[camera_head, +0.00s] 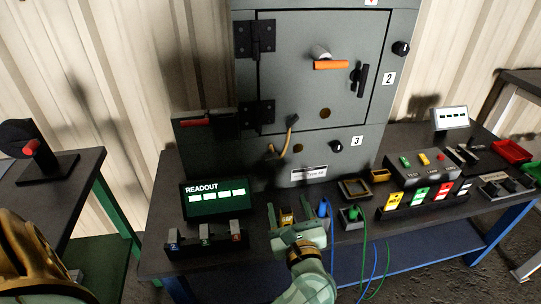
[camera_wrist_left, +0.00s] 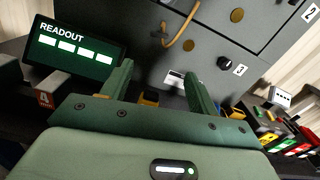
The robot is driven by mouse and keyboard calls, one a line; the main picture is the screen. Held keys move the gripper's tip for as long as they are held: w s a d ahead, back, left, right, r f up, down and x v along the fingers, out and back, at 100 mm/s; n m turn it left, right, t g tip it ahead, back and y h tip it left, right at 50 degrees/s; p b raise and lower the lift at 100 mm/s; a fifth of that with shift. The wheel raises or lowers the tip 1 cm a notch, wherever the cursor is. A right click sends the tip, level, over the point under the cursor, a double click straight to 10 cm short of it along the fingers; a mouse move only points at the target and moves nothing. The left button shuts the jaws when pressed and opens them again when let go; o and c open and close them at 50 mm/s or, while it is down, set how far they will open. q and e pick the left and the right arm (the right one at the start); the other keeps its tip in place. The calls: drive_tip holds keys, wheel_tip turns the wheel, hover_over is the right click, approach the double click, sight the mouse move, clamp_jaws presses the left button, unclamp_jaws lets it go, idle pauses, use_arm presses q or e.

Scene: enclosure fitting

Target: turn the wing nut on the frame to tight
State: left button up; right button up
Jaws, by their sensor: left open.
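The grey enclosure (camera_head: 309,105) stands at the back of the bench, with a door in its frame. I cannot pick out a wing nut for sure. A black knob (camera_head: 401,48) sits right of the door near label 2. Another black knob (camera_head: 337,146) is below the door beside label 3, and it also shows in the left wrist view (camera_wrist_left: 252,60). A black upright handle (camera_head: 360,78) is on the door. My left gripper (camera_head: 303,222) is open and empty, low over the bench front, well below the knobs. Its fingers show in the left wrist view (camera_wrist_left: 158,84). My right gripper is not in view.
A readout screen (camera_head: 214,197) stands left of my gripper. A small yellow part (camera_head: 287,216) and a blue part (camera_head: 323,207) are close to its fingers. A hooked tan cable (camera_head: 286,137) hangs on the enclosure. Coloured blocks (camera_head: 420,195) and a button box (camera_head: 422,165) fill the right.

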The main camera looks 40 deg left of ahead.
use_arm(q)
drive_tip(key=b, duration=0.1)
approach(272, 158)
drive_tip(key=shift+n, duration=0.3)
drive_tip(key=b+x, duration=0.1)
drive_tip(key=x, duration=0.2)
drive_tip(key=b+x, duration=0.1)
drive_tip(key=x, duration=0.4)
drive_tip(key=shift+w+a+f+b, duration=0.15)
drive_tip(key=shift+w+f+b, duration=0.1)
drive_tip(key=shift+f+b, duration=0.15)
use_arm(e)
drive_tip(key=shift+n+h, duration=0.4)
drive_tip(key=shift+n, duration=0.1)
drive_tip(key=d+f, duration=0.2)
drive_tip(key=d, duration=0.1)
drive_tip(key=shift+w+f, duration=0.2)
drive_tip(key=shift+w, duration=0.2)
use_arm(q)
drive_tip(key=c, duration=0.8)
drive_tip(key=shift+c, duration=1)
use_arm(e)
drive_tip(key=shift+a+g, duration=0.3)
